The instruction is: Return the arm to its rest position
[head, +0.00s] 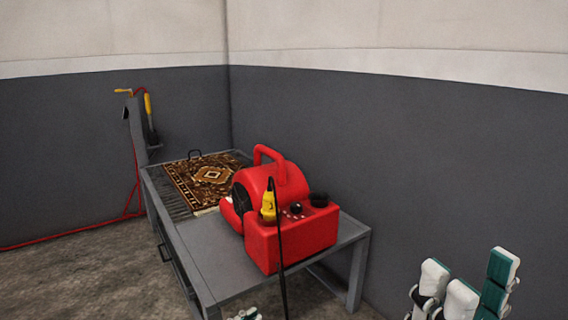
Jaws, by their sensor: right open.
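My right gripper (466,285) is at the lower right, with white and green fingers pointing up. It is open, with nothing seen between its fingers. It is apart from the grey table and the things on it, in front of the dark wall. A small white and green tip, seemingly of my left gripper (246,315), shows at the bottom edge, in front of the table; the rest of it is cut off, so its jaws cannot be judged.
A grey table (215,262) holds a patterned rug (207,176) and a red blower (284,190). A red box (300,238) carries a yellow-topped tool (268,206) with a long black rod. A red hose (60,236) runs along the left wall.

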